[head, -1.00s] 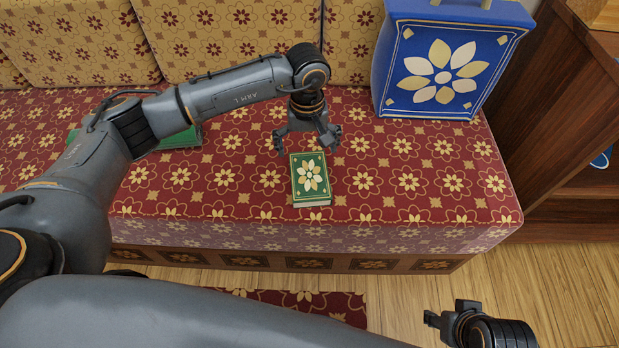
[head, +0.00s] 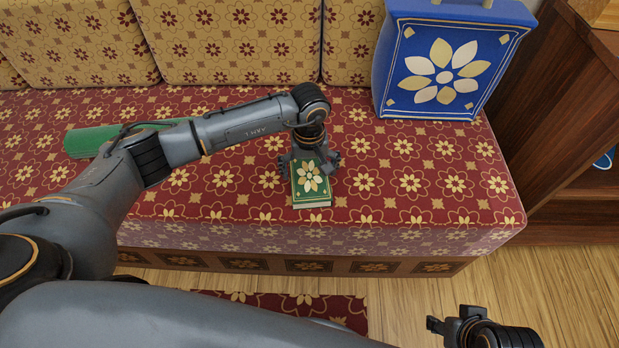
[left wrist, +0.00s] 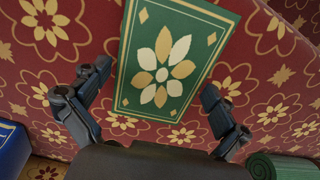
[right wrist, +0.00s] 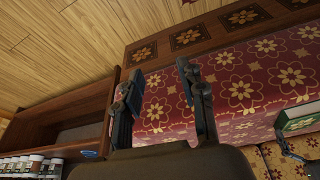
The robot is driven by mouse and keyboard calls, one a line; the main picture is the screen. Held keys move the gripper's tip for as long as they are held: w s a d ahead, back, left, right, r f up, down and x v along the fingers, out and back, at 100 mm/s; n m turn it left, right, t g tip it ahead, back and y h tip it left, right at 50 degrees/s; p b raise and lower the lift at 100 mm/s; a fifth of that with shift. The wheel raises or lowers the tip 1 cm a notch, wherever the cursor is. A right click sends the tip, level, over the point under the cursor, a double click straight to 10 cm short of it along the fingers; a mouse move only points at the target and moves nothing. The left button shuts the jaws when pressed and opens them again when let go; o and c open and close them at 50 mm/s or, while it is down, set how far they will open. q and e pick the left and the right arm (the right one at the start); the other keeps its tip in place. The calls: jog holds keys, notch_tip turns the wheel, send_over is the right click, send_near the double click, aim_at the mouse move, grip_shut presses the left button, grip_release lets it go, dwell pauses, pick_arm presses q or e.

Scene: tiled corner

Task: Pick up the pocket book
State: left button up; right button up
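The pocket book (head: 311,182) is green with a cream and gold flower on its cover. It lies flat on the red patterned seat, near its front edge. My left gripper (head: 309,166) is open over the back part of the book. In the left wrist view, the book (left wrist: 165,65) shows between the two spread fingers (left wrist: 155,82), with no visible grip on it. My right gripper (head: 437,322) is low at the front right, away from the book. In the right wrist view its fingers (right wrist: 160,74) are apart and empty.
A blue box-like bag (head: 440,75) with a flower stands on the seat at the back right. A green roll (head: 88,142) lies at the left behind my left arm. A wooden shelf (head: 560,110) stands at the right. The seat right of the book is clear.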

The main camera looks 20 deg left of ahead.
pick_arm(q)
jog(key=c, duration=0.9)
jog(key=shift+r, duration=0.1)
